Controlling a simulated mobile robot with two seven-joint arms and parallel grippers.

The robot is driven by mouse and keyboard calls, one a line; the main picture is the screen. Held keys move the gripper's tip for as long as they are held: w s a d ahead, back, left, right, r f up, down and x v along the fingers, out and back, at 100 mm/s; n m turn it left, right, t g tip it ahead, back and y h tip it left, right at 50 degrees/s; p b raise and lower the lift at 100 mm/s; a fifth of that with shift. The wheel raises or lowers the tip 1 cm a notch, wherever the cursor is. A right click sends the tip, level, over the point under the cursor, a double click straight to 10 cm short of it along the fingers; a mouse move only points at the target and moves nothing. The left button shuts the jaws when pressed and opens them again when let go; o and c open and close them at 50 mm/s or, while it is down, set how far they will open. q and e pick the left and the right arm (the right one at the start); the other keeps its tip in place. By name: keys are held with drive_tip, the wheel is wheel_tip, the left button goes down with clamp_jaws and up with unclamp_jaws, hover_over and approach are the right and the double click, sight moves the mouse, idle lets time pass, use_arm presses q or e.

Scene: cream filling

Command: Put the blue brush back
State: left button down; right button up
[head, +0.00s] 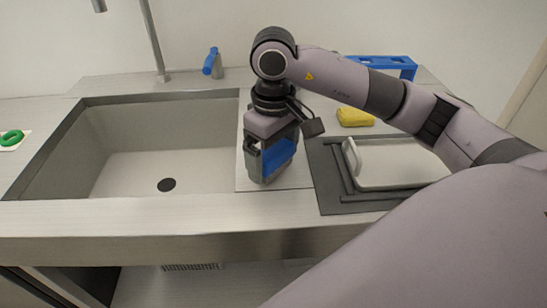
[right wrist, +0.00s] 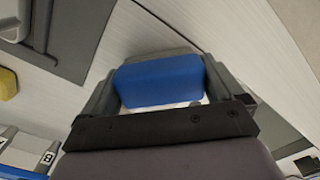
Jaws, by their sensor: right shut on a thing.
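My right gripper (head: 270,160) points down over the counter strip between the sink and the drying mat. It is shut on the blue brush (head: 279,157), whose blue block shows between the fingers. In the right wrist view the blue brush (right wrist: 158,82) fills the gap between the two grey fingers; the rest of it is hidden. A blue rack (head: 385,62) stands at the back right of the counter, partly behind my right arm. A corner of it with labelled slots shows in the right wrist view (right wrist: 22,173). My left gripper is out of view.
The steel sink (head: 130,150) is empty, left of the gripper. A yellow sponge (head: 355,117) lies behind the dark drying mat (head: 325,165), which holds a white tray (head: 400,178).

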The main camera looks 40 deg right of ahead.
sight(274, 149)
drive_tip(key=shift+f, duration=0.65)
drive_tip(key=o, duration=0.6)
drive_tip(key=shift+f, duration=0.1)
drive_tip(key=shift+o, duration=0.2)
drive_tip(key=shift+r, duration=0.2)
wheel_tip(274, 149, up, 12)
drive_tip(key=shift+f+p, duration=0.1)
drive_tip(key=shift+p, duration=0.5)
